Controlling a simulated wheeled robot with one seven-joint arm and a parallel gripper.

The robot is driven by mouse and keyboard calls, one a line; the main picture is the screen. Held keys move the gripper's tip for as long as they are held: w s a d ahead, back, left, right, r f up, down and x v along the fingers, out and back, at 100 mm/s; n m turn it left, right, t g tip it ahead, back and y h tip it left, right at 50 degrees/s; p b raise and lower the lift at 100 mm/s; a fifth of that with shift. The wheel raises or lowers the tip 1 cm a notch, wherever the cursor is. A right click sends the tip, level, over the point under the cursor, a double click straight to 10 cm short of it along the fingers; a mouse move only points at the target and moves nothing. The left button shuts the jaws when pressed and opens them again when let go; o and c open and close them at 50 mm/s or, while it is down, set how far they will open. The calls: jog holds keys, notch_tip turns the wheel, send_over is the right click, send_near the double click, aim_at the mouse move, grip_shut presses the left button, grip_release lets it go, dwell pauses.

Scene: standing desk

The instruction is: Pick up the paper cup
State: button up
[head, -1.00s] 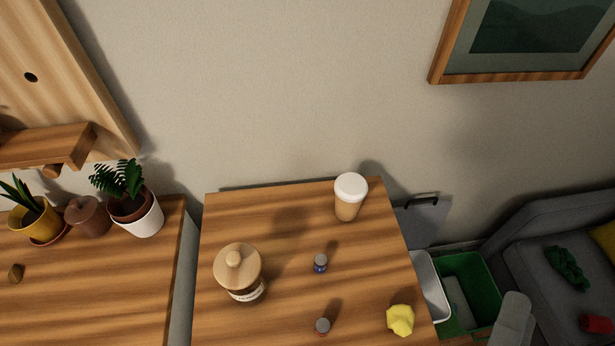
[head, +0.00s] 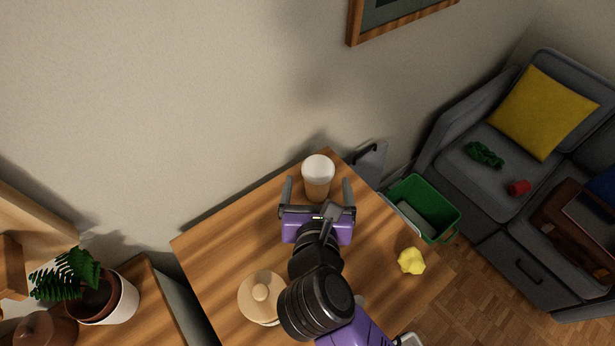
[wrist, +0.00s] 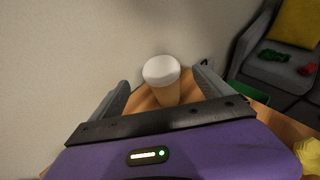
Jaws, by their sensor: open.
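The paper cup (head: 318,181), tan with a white lid, stands upright near the far corner of the wooden desk. It also shows in the wrist view (wrist: 164,86), ahead of the gripper and between its two fingers in the picture. My gripper (head: 317,185) is open, purple with grey fingers, and points at the cup with one finger on each side of it. Nothing is held. I cannot tell whether either finger touches the cup, but gaps show on both sides. My arm covers part of the desk in the head view.
A jar with a wooden lid (head: 261,296) stands to the left of my arm. A crumpled yellow thing (head: 411,261) lies near the desk's right edge. The wall is close behind the cup. A green bin (head: 425,207) and grey sofa are to the right.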

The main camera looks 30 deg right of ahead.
aim_at(318, 169)
jog(key=x, duration=0.7)
jog(key=shift+w+d+f+p, duration=0.1)
jog(key=shift+d+f+p, duration=0.05)
jog(key=shift+f+p, duration=0.2)
jog(key=shift+r, duration=0.1)
jog(key=shift+c, duration=0.4)
jog(key=c, duration=1.3)
